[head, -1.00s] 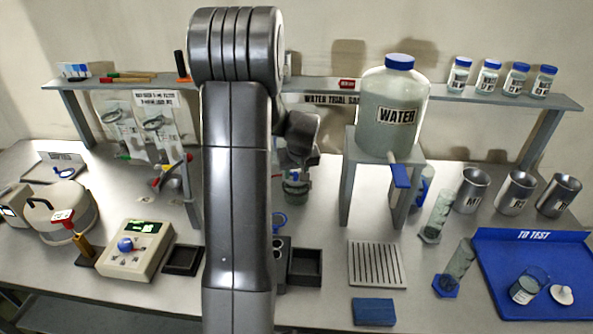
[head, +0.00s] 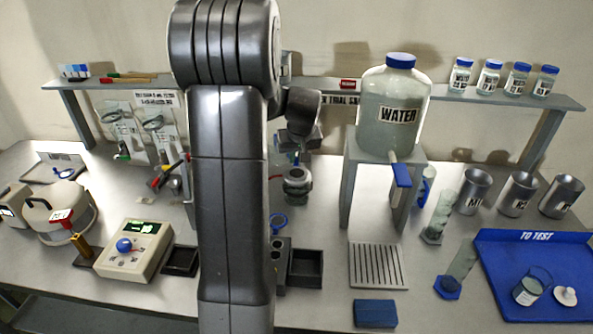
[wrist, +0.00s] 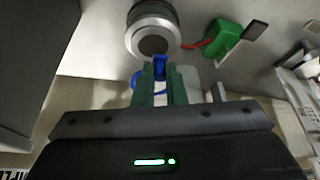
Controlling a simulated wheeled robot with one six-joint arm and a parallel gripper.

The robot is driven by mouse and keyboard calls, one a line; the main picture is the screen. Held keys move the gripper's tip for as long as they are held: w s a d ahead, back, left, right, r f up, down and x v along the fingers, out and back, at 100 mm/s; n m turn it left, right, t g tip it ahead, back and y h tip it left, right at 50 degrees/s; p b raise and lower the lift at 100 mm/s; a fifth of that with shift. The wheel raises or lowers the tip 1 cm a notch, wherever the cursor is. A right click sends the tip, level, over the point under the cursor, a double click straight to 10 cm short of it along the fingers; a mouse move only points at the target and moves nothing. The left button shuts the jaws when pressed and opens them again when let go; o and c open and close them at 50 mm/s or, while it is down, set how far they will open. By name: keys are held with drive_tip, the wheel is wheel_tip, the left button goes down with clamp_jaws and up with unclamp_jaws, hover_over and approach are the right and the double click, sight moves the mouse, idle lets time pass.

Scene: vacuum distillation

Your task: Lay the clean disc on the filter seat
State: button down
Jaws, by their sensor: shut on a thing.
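My gripper (wrist: 161,72) is shut on a small blue piece (wrist: 160,67), which shows between its green fingertips. A blue curve shows beside and behind the fingers; I cannot tell if it belongs to that piece. A round metal holder with a grey centre (wrist: 152,44), apparently the filter seat, lies just beyond the fingertips. In the head view the same holder (head: 297,186) stands on the bench, below my gripper (head: 295,156) and seemingly apart from it. I cannot make out the clean disc, neither in the grip nor on the seat.
A green valve with a red stem (wrist: 222,40) is beside the holder. A blue ring (head: 278,222) stands at a dark rack in front. The water jar (head: 390,115) on its stand (head: 352,185) is close on the right. A black tray (head: 306,268) lies in front.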

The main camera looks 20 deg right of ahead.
wheel_tip(320, 180, up, 4)
drive_tip(key=shift+f+b, duration=0.15)
drive_tip(key=shift+b, duration=0.25)
drive_tip(key=f+b, duration=0.4)
drive_tip(key=f, duration=0.1)
drive_tip(key=s+f+b, duration=0.1)
drive_tip(key=f+b, duration=0.1)
drive_tip(key=f, duration=0.1)
drive_tip(key=shift+s+a+f, duration=0.1)
drive_tip(key=shift+a+f, duration=0.1)
drive_tip(key=shift+a, duration=0.1)
drive_tip(key=shift+f+b, duration=0.55)
drive_tip(key=shift+b, duration=0.05)
drive_tip(key=c, duration=1.4)
unclamp_jaws()
drive_tip(key=v, duration=1.3)
drive_tip(key=shift+r, duration=0.4)
